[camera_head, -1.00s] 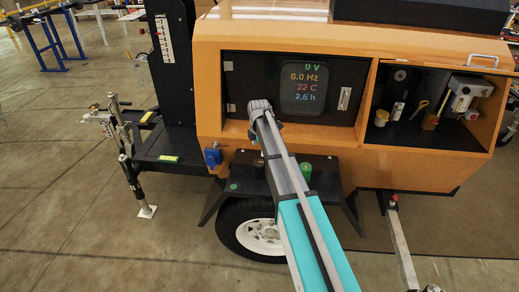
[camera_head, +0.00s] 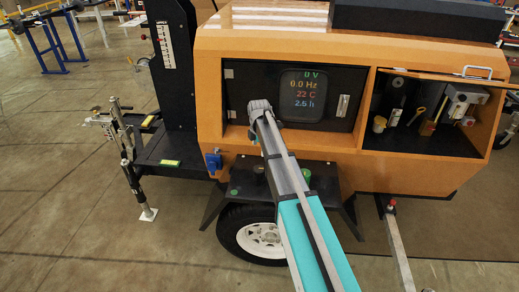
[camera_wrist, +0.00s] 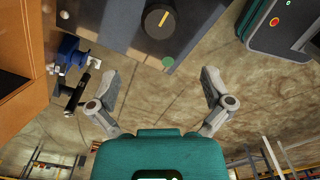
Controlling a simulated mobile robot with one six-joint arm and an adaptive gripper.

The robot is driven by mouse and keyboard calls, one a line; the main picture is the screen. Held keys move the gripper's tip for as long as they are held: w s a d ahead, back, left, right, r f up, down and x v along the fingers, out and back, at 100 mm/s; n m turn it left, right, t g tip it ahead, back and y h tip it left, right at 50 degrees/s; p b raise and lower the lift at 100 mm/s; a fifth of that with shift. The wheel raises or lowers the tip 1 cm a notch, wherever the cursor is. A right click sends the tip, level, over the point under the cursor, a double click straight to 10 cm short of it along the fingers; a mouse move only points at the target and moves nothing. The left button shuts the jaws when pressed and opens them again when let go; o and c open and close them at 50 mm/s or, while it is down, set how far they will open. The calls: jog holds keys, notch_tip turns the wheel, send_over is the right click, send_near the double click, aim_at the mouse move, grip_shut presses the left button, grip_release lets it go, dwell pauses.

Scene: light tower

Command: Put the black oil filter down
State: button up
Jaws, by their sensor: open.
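The black oil filter (camera_wrist: 158,20) appears as a dark round top with a yellow mark at the top of the wrist view. It stands on the dark flat fender shelf (camera_wrist: 105,25). My gripper (camera_wrist: 160,82) is open and empty, its two fingers spread wide, apart from the filter, which lies beyond the fingertips. In the head view a small dark round thing (camera_head: 258,169), probably the filter, shows on the fender left of my arm. My gripper is hidden there behind my arm.
A green cylinder (camera_head: 306,175) stands right of my arm on the fender. A green dot (camera_wrist: 168,62) marks the shelf near its edge. The orange generator body (camera_head: 225,120) has a display panel and an open compartment (camera_head: 425,105) with several items. A blue socket (camera_head: 213,160) is at left.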

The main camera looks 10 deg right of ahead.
jog(key=shift+s, duration=0.15)
jog(key=s+m, duration=2.1)
jog(key=s, duration=0.8)
